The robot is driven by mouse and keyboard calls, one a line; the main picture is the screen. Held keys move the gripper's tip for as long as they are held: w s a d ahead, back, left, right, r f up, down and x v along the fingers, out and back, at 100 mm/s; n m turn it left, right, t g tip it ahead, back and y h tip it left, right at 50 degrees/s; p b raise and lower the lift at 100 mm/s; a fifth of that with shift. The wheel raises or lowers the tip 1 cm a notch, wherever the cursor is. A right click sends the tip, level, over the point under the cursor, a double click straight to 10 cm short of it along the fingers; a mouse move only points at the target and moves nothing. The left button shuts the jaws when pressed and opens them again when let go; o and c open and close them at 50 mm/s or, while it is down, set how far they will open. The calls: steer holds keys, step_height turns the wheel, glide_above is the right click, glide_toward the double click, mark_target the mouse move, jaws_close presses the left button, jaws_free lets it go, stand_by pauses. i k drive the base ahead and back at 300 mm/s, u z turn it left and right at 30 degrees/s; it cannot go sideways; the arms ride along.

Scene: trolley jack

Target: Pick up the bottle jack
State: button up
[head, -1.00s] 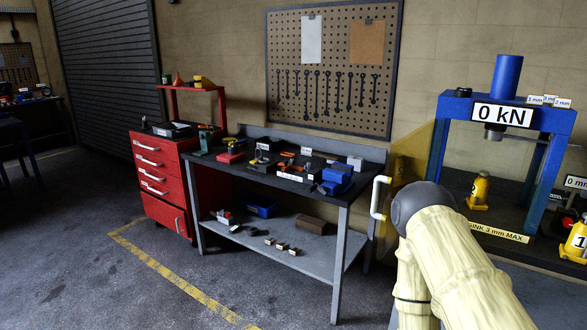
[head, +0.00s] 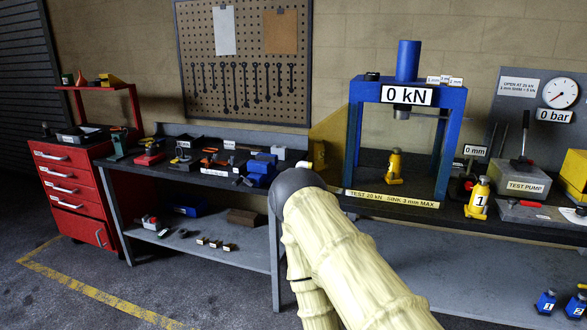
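A small yellow bottle jack (head: 394,168) stands upright in the blue press, under its ram. A second yellow bottle jack (head: 478,197), labelled 1, stands upright on the bench to the right of the press. Two small blue jack-like items (head: 546,303) are at the lower right, one marked 1; the right one is partly cut off by the frame edge. Which of these the task means cannot be told. My cream-covered arm fills the lower middle, but my gripper is out of view.
The blue press (head: 450,97) reads 0 kN. A test pump (head: 522,183) and gauge (head: 560,93) are at the right. A dark workbench (head: 140,163) with tools and a red drawer cabinet (head: 68,180) stand left. Open floor shows at the lower left.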

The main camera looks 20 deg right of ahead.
mark_target(391, 177)
steer(key=u, duration=1.25)
steer(key=i, duration=1.7)
steer(key=z, duration=3.15)
